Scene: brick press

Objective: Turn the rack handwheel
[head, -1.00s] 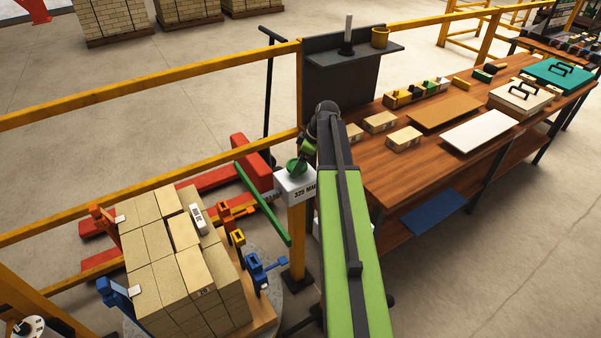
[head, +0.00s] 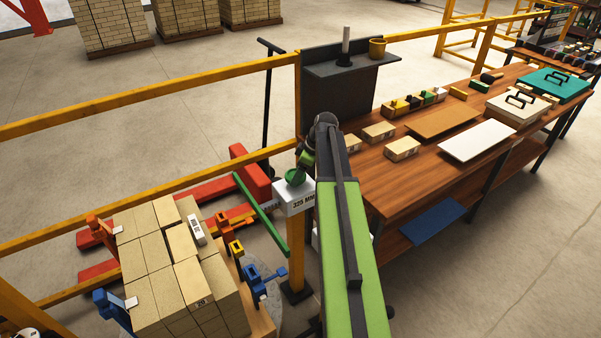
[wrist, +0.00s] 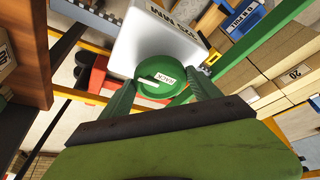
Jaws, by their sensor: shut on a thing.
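The rack handwheel is a small green round wheel (head: 296,176) on top of a white box (head: 293,202) on a yellow post. In the wrist view the green wheel (wrist: 150,68) carries a white label, apparently reading RACK, and a pale mark. My gripper (wrist: 163,88) has its two green fingers on opposite sides of the wheel, shut on its rim. In the head view my gripper (head: 303,168) is small and partly hidden by my arm, just above the box.
A long green bar (head: 262,215) slants beside the box. Stacked tan bricks (head: 165,265) with coloured clamps stand at lower left. A yellow rail (head: 150,92) runs behind. A wooden bench (head: 405,180) with bricks and trays stands right. Open floor lies beyond the rail.

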